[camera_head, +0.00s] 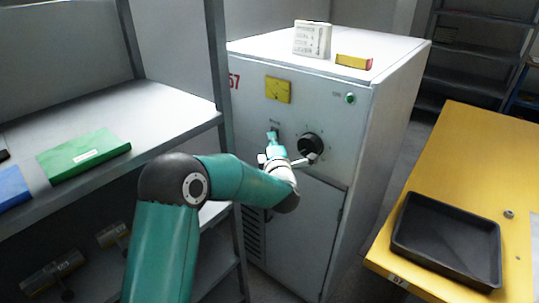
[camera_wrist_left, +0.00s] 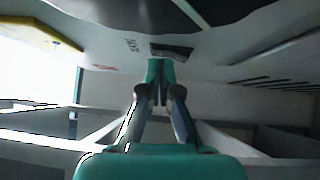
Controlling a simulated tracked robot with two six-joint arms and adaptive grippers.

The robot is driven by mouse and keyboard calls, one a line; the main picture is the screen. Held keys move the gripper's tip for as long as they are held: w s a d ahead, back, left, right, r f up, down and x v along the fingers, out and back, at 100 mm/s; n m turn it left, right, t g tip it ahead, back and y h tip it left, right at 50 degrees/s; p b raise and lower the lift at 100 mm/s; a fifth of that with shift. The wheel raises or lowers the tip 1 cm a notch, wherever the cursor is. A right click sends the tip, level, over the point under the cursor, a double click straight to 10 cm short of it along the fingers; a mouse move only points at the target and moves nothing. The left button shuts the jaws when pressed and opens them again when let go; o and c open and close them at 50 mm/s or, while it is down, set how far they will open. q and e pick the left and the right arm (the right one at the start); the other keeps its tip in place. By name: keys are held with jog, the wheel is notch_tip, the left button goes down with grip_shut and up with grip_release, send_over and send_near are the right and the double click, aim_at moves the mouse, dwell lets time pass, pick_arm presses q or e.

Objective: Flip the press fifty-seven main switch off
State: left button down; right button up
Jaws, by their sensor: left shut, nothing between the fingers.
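The press fifty-seven cabinet (camera_head: 330,195) is grey-white, with a red "57" at its upper left edge. The main switch (camera_wrist_left: 172,52) is a small black rocker beside printed lettering in the left wrist view. In the head view my gripper mostly covers it. My left gripper (camera_head: 272,137) is shut and empty, its green fingertips up at the switch. In the left wrist view the fingertips (camera_wrist_left: 159,72) overlap the switch's edge; I cannot tell whether they touch it, nor which way the rocker is tipped. My right gripper is not in view.
A black rotary knob (camera_head: 310,146) sits just right of my gripper. A yellow plate (camera_head: 278,90) and green lamp (camera_head: 350,98) are higher on the panel. A shelf rack (camera_head: 165,103) stands left; a yellow table (camera_head: 470,165) with a black tray (camera_head: 398,235) stands right.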

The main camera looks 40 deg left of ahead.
pick_arm(q)
jog(key=s+d+b, duration=0.1)
jog(key=s+d, duration=0.2)
jog(key=s, duration=0.2)
jog(key=s+d+r+b, duration=0.1)
jog(key=s+d, duration=0.2)
jog(key=s, duration=0.2)
jog(key=shift+s+r, duration=0.15)
jog(key=shift+s, duration=0.2)
